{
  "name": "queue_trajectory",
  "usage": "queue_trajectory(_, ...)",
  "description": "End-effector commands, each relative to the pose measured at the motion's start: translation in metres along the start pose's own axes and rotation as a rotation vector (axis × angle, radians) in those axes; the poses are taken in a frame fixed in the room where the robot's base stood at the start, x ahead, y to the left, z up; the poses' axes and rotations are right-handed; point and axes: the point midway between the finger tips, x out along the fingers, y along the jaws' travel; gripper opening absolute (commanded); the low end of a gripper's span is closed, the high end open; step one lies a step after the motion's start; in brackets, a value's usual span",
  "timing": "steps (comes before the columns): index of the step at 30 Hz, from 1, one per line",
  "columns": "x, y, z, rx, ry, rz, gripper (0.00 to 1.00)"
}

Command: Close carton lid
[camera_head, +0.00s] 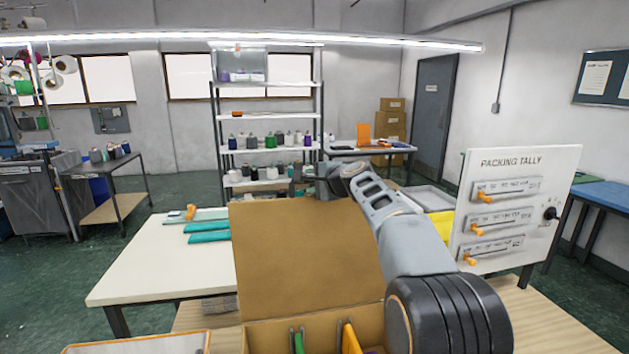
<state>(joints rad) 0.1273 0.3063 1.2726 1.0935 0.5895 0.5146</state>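The open carton (262,338) stands at the bottom centre, close to me. Its brown lid (300,255) rises from the far side as a large flat panel; its exact tilt is hard to tell. Upright green and orange things show inside the carton. My arm reaches from the lower right past the lid's right side. My gripper (303,181) is small and dark at the lid's top edge, seemingly beyond or just above it. Whether it touches the lid, and whether its fingers are open, I cannot tell.
A white "Packing Tally" board (548,185) with orange sliders stands close right of my arm. A yellow item (442,226) and a grey tray (432,198) lie behind the arm. Teal items (208,237) lie on the white table (150,262) at left, which has bare room.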

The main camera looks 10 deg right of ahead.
Motion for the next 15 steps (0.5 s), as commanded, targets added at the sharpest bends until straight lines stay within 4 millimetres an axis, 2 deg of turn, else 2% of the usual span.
queue_trajectory(5, -0.0001, 0.0000, 0.0001, 0.000, 0.000, 0.000, 0.39)
queue_trajectory(15, -0.0003, 0.0000, 0.0002, 0.000, 0.000, 0.000, 0.06)
